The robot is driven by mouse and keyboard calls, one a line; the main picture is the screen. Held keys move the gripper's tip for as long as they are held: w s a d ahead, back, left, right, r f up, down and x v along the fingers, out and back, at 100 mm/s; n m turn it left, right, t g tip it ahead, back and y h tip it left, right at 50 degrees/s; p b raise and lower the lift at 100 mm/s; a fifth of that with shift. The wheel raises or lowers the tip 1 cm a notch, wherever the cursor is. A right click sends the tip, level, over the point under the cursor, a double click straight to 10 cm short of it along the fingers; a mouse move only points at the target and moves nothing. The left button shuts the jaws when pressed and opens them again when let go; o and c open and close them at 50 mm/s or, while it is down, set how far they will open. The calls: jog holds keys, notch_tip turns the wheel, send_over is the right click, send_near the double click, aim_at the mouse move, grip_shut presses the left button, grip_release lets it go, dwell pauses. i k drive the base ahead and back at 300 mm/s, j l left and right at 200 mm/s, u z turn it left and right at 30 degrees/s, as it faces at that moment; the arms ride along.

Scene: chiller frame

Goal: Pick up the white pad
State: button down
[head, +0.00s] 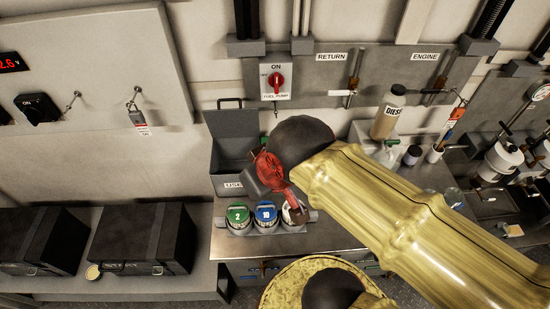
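My gripper (294,209), red and dark, points down at the end of my gold arm. Its tip is over the rightmost of three round canisters in a grey holder, and hides part of that canister's pale top (289,216). I cannot tell if it touches, or if its fingers are open or shut. The other two canisters have a green top marked 2 (238,214) and a blue top marked 10 (266,213). I cannot surely make out a white pad. A small pale flat piece (513,230) lies at the far right.
An open dark box (233,184) with a partly hidden label stands behind the canisters. A bottle (390,112) and small cups stand behind my arm. Two black cases (140,237) sit on the left bench. My arm covers much of the metal worktop.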

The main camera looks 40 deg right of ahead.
aim_at(517, 231)
jog(key=z, duration=3.55)
jog(key=i+l+u, duration=0.1)
jog(key=u, duration=0.4)
jog(key=i+l+u, duration=0.1)
jog(key=u, duration=0.35)
jog(key=l+u, duration=0.2)
jog(key=u, duration=0.3)
jog(key=i+l+u, duration=0.15)
jog(key=l+u, duration=0.25)
jog(key=l, duration=0.95)
jog(key=k+l+u, duration=0.1)
jog(key=l+u, duration=0.35)
jog(key=l, duration=1.65)
jog(key=k, duration=0.05)
